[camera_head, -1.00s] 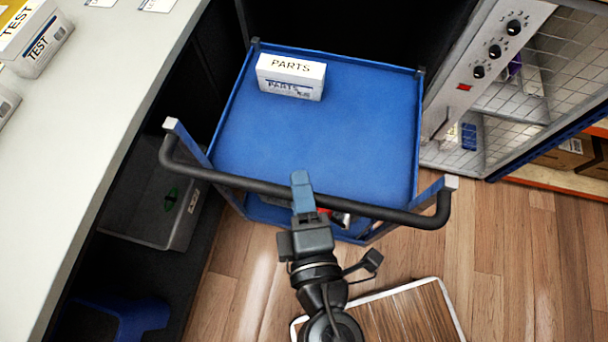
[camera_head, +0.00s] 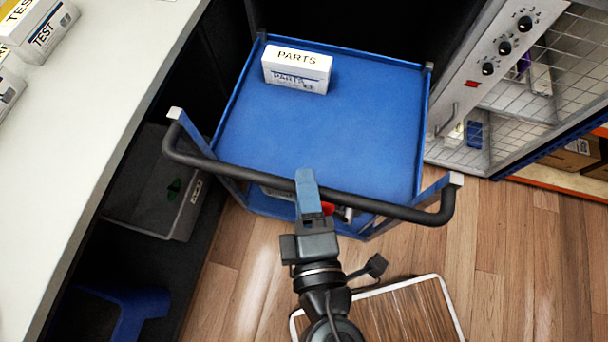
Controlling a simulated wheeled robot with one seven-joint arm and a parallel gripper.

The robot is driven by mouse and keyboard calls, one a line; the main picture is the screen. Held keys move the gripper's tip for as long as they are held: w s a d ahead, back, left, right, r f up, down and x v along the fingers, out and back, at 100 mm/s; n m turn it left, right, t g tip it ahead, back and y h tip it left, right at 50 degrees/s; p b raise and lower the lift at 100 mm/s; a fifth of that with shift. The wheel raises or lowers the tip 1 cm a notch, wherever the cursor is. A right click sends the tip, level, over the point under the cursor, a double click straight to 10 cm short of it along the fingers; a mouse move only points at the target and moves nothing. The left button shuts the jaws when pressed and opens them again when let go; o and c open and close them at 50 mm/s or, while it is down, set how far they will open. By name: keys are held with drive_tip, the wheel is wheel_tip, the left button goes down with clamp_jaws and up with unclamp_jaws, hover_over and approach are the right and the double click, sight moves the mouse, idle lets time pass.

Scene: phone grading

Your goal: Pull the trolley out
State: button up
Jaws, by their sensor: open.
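The blue trolley (camera_head: 350,130) stands between the pale counter and the wire-fronted cabinet. Its black handle bar (camera_head: 392,210) runs across its near side on two blue uprights. A white PARTS box (camera_head: 296,70) sits at the back left of the top shelf. My gripper (camera_head: 307,183) is at the middle of the handle bar, with its blue fingers reaching over the bar. It is open; the arm hides how the fingers lie on either side of the bar. Part of the lower shelf shows under the bar, with a small red item (camera_head: 328,208).
The counter (camera_head: 105,110) runs along the left, with TEST boxes (camera_head: 45,30) on it and a grey bin (camera_head: 160,190) beneath. The cabinet (camera_head: 500,90) stands close on the trolley's right. A white-edged wooden board (camera_head: 405,312) lies on the floor in front; floor to its right is clear.

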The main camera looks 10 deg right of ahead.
drive_tip(key=s+r, duration=0.1)
drive_tip(key=s, duration=0.5)
drive_tip(key=shift+a+b, duration=0.25)
drive_tip(key=shift+b, duration=0.05)
drive_tip(key=shift+s, duration=0.1)
